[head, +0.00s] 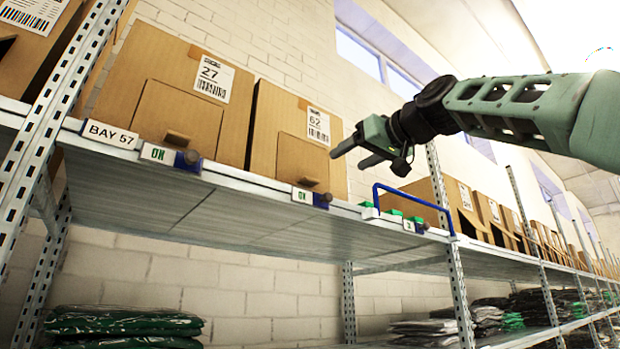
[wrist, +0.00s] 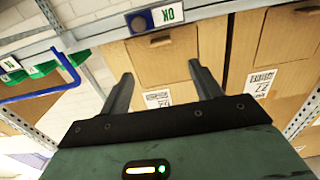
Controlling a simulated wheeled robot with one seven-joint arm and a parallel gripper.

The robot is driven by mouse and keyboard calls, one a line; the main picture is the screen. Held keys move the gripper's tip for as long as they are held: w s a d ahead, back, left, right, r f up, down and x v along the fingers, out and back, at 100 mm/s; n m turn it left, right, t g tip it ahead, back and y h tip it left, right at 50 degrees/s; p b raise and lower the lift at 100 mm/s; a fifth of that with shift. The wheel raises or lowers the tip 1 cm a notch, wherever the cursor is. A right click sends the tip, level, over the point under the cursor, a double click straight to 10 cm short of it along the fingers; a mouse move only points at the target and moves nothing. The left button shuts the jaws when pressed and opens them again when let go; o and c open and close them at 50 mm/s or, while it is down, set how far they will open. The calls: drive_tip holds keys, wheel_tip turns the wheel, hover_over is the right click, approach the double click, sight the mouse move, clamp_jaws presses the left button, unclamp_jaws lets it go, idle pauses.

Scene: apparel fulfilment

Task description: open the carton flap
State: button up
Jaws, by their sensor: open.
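Carton 62 (head: 285,115) stands on the upper shelf. Its front flap (head: 297,160) looks closed, with a small tab (head: 309,182) at its lower edge. Carton 27 (head: 170,65) stands to its left, and its flap (head: 180,122) also looks closed. My gripper (head: 347,159) is open and empty, in front of the shelf near the right side of carton 62. In the wrist view, which is upside down, carton 62's flap (wrist: 160,60) shows between and beyond my fingers (wrist: 160,72), apart from them. Carton 27 (wrist: 280,45) is at the right there.
The shelf edge (head: 255,184) carries small OK displays, including one below carton 62 (head: 305,196). A blue rail (head: 415,195) stands over green pieces right of carton 62. More cartons (head: 480,205) line the shelf farther right. Folded garments (head: 120,322) lie below. The space before the shelf is clear.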

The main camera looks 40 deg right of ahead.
sight(314, 179)
drive_tip(key=w+p, duration=0.2)
drive_tip(key=w, duration=0.2)
drive_tip(key=w+p, duration=0.2)
drive_tip(key=w, duration=0.3)
drive_tip(key=w+p, duration=0.3)
drive_tip(key=w, duration=0.2)
drive_tip(key=shift+w+a, duration=0.2)
drive_tip(key=shift+a, duration=0.05)
drive_tip(key=c, duration=1.3)
clamp_jaws()
drive_tip(key=shift+s+r, duration=0.1)
drive_tip(key=shift+r, duration=0.05)
